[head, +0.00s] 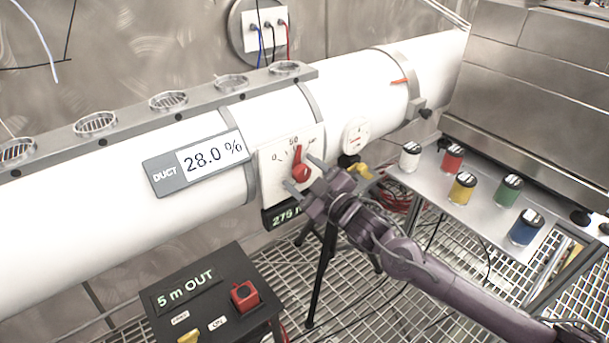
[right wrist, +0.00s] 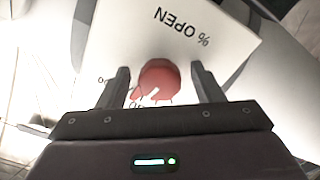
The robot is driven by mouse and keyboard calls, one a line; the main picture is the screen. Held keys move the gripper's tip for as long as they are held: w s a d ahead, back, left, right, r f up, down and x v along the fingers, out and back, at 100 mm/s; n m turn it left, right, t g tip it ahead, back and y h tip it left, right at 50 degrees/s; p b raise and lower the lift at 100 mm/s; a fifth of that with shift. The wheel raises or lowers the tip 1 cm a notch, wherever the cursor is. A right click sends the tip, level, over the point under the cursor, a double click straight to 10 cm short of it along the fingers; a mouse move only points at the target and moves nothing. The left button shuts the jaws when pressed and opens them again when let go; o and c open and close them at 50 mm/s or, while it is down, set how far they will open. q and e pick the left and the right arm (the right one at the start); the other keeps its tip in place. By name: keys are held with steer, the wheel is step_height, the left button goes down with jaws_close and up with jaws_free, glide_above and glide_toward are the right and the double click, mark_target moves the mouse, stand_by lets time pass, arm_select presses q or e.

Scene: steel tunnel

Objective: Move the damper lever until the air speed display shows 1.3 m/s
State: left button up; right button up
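A red damper lever (head: 300,171) sits on a white scale plate (head: 276,176) on the duct. Its pointer points up, close to the 50 mark. My right gripper (head: 303,173) is at the plate, with its fingers on either side of the lever's round red hub. The right wrist view shows the hub (right wrist: 158,80) between the open fingers, with a small gap each side. A grey display (head: 198,163) left of the plate reads DUCT 28.0 %. A dark display (head: 284,217) under the plate starts with 279; my gripper hides the rest. No m/s reading shows. My left gripper is out of view.
The white duct (head: 90,205) crosses the view. A round gauge (head: 356,136) sits right of the plate. Several colored jars stand on the right shelf (head: 480,214).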

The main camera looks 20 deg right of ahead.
steer(key=b+v, duration=0.1)
steer(key=v, duration=0.7)
steer(key=shift+w, duration=0.1)
stand_by(0.5)
